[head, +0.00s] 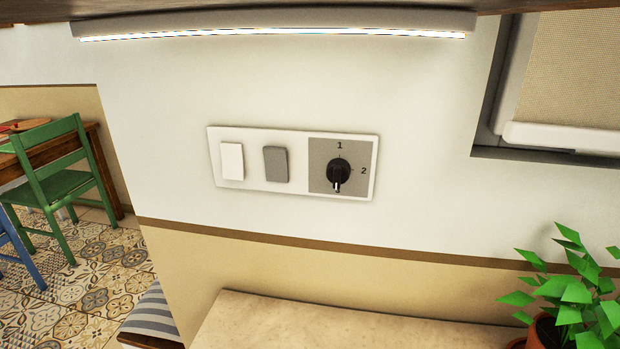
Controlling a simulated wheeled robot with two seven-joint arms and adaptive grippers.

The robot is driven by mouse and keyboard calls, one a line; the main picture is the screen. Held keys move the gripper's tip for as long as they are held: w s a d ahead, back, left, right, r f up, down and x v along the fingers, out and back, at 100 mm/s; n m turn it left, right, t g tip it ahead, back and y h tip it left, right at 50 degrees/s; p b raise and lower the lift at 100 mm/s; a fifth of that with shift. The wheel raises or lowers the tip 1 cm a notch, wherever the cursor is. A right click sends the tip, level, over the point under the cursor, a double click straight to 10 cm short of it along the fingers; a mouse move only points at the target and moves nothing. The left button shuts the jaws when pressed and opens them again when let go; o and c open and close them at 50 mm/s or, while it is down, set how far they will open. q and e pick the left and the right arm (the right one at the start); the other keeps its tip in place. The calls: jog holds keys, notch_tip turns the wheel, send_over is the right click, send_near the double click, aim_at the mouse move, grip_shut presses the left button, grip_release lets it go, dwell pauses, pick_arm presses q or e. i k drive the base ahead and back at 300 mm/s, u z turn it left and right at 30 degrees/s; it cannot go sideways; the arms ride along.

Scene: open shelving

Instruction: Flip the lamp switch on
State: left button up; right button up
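A white switch panel (253,183) is fixed on the wall in the middle of the head view. It carries a white rocker switch (232,161) at the left, a grey rocker switch (276,164) in the middle, and a black rotary knob (338,172) on a grey plate at the right. The numbers 1 and 2 are printed above and to the right of the knob, and its pointer faces down. A long lamp (270,32) above the panel glows white along its lower edge. Neither of my grippers is in view.
A beige counter top (310,325) lies below the panel. A potted green plant (570,290) stands at the lower right, and a window frame (560,137) is at the upper right. A green chair (55,170) and a wooden table (95,150) stand at the left. The space before the panel looks clear.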

aim_at(234, 168)
jog(key=z, duration=2.05)
jog(key=k, duration=0.7)
jog(key=u, duration=1.1)
jog(key=i, duration=0.45)
